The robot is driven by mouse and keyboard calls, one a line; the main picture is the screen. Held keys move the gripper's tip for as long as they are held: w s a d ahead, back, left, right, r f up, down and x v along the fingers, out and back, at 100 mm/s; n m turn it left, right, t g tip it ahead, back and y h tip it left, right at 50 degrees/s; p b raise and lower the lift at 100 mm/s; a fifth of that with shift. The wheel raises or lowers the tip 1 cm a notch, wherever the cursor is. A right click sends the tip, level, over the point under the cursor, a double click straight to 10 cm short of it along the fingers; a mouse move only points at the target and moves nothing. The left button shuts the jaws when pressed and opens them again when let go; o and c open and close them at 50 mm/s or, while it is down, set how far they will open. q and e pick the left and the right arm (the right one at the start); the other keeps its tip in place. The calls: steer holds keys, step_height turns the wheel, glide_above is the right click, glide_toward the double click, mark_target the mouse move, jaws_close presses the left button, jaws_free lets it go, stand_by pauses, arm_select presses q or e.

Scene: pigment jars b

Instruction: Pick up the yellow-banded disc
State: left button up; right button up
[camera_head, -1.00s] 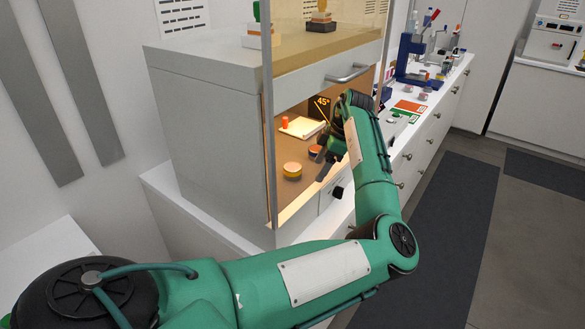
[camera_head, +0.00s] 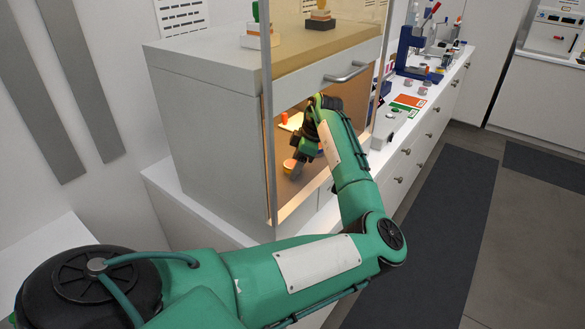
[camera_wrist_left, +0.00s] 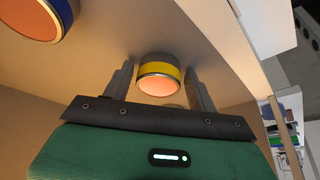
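The yellow-banded disc (camera_wrist_left: 160,70) has an orange face and stands in the lit cabinet opening. In the left wrist view it sits between the two grey fingers of my left gripper (camera_wrist_left: 158,67), with a narrow gap visible on each side. The gripper is open, with nothing held. In the head view my left gripper (camera_head: 297,171) reaches into the opening and covers part of the disc (camera_head: 288,164). My right gripper is in neither view.
A second disc with a dark blue band (camera_wrist_left: 62,10) is at the upper left of the wrist view, cut off by its edge. A small orange object (camera_head: 284,118) stands further inside. The cabinet's side wall (camera_head: 215,130) and clear front pane bound the opening.

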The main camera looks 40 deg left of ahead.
arm_select(q)
steer(key=c, duration=0.7)
steer(key=shift+c, duration=0.2)
steer(key=shift+r, duration=0.1)
